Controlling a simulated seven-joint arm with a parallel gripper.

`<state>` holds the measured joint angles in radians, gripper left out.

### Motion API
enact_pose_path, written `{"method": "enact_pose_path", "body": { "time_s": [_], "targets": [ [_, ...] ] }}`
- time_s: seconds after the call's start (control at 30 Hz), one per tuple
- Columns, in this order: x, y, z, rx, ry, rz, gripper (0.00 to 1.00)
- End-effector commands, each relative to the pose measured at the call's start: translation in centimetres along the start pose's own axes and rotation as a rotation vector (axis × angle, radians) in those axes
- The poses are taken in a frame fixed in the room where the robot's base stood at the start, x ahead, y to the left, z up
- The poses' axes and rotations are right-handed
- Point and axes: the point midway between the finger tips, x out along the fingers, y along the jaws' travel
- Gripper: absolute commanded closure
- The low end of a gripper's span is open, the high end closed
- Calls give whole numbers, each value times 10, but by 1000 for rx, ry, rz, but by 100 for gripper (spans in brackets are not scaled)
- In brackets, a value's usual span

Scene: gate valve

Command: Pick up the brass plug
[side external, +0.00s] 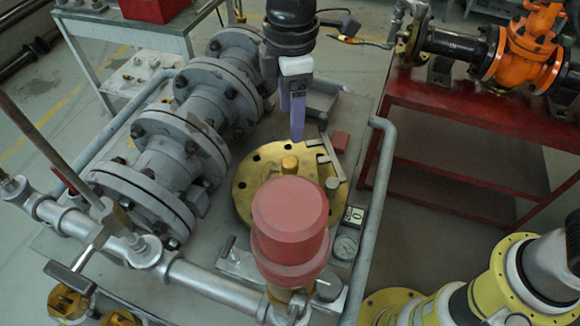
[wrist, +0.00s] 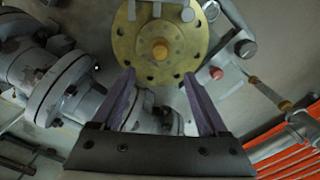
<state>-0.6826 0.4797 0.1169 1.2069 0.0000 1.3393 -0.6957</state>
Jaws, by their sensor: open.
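The brass plug (side external: 289,163) is a small golden cylinder at the middle of a round brass flange (side external: 246,190) with bolt holes. In the side view the large red cap in front hides part of the flange. In the wrist view the plug (wrist: 160,50) shows as a round orange-gold knob on the flange (wrist: 130,48), ahead of the fingertips and roughly centred between them. My gripper (side external: 293,125) has purple fingers pointing down above the flange. In the wrist view my gripper (wrist: 159,75) is open, with nothing between its fingers. The plug is apart from both fingers.
A tall red cap (side external: 290,215) stands close in front of the flange. Grey flanged pipework (side external: 190,130) runs along the left. A gauge (side external: 345,246) lies front right.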

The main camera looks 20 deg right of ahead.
Motion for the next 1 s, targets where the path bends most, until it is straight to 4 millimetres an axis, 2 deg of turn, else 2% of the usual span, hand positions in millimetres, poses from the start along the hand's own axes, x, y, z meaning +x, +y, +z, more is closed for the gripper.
{"method": "enact_pose_path", "body": {
  "time_s": [0.33, 0.67, 0.9, 1.0],
  "targets": [
    [61, 0, 2, 2, -3, -2, 23],
    [88, 0, 1, 3, -1, -1, 23],
    [122, -1, 0, 3, -2, -1, 23],
    [129, -1, 0, 3, 0, 0, 23]
  ]
}}
